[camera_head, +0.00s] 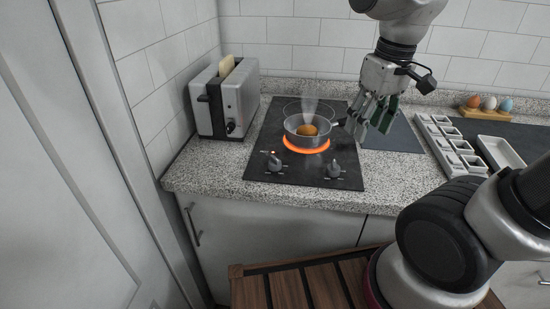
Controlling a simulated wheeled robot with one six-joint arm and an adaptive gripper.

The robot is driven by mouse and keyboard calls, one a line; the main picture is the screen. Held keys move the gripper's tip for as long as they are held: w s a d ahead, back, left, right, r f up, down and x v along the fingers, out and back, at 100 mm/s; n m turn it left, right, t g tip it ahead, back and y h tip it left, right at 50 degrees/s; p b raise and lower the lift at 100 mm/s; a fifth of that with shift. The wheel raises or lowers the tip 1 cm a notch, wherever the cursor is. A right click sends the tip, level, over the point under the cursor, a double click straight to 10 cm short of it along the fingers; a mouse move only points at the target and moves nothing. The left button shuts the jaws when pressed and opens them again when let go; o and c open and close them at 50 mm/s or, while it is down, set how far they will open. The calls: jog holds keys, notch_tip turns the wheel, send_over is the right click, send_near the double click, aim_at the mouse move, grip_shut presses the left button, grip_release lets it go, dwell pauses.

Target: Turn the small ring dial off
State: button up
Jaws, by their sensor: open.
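The black cooktop (260,140) has two grey dials on its front part, a left dial (273,161) and a right dial (334,169). They seem turned differently, and a small reddish light shows by the left one. The front ring (305,149) glows orange under a steaming pan (298,139) that holds a round brown item (307,130). The rear ring (292,106) is dark and looks larger. My gripper (368,128) is open, pointing down at the cooktop's right edge beside the pan handle, apart from both dials. I cannot tell whether it touches the handle.
A toaster (239,100) with bread stands left of the cooktop. A dark grey board (400,140) lies to its right, then a white compartment tray (438,137), a white dish (500,152) and an egg holder (484,114). The counter before the dials is clear.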

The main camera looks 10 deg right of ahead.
jog(key=m+g, duration=0.2)
send_over(275, 158)
jog(key=s+d, duration=0.4)
notch_tip(275, 158, down, 6)
jog(key=w+a+m, duration=0.3)
jog(key=a+m, duration=0.1)
jog(key=shift+w+f+h, duration=0.15)
jog(key=shift+w+h, duration=0.15)
jog(key=shift+w, duration=0.1)
jog(key=shift+m+t, duration=0.3)
jog(key=shift+m, duration=0.6)
jog(key=shift+f, duration=0.35)
notch_tip(275, 158, down, 7)
jog(key=shift+f, duration=0.1)
jog(key=c, duration=1)
